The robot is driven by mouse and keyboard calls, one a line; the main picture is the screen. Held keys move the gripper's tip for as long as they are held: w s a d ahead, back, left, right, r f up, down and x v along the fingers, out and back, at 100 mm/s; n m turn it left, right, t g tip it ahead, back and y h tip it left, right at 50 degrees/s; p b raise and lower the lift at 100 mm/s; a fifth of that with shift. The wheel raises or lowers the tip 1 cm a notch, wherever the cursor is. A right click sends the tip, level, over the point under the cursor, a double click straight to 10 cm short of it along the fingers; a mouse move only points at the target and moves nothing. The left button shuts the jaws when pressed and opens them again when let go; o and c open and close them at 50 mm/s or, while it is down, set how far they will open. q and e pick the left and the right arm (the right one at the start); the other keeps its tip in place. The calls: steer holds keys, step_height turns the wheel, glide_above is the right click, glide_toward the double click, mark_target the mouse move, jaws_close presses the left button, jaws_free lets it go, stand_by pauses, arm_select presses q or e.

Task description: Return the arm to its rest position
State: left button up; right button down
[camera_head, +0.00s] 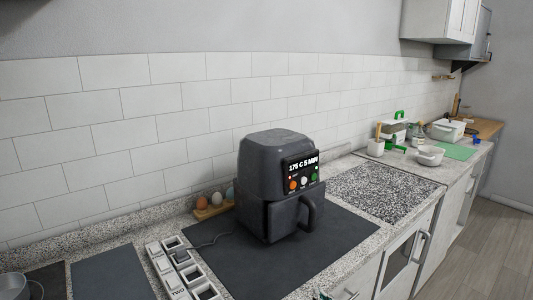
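Neither of my arms nor grippers can be made out in the head view. A black air fryer (262,180) stands upright on a dark mat (235,263) on the counter. Its panel reads "175 C 5 MIN", and its front basket with the handle (308,213) looks shut. What is inside the basket is hidden.
A wooden holder with several eggs (212,212) stands by the tiled wall. White compartments (160,262) lie left of the fryer, and a metal pot (13,286) is at the left edge. The speckled panel (385,190) is clear; containers and a green board (457,151) are beyond.

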steer(key=s+d+f+m+g+h, duration=0.1)
steer(key=s+d+f+g+h, duration=0.25)
steer(key=s, duration=0.65)
steer(key=s+d+f+g+h, duration=0.1)
steer(key=s+d+f+g, duration=0.1)
steer(key=s+f+g, duration=0.6)
steer(key=s+d+f+m+g+h, duration=0.1)
steer(key=s+d+f+h, duration=0.15)
steer(key=s, duration=0.95)
step_height(320, 180, down, 27)
steer(key=s+y, duration=0.1)
steer(key=s+d+f+g, duration=0.2)
steer(key=s+f, duration=1.3)
steer(key=s, duration=0.2)
steer(key=shift+d+f+n, duration=0.25)
steer(key=shift+d+n, duration=0.05)
steer(key=shift+d, duration=0.05)
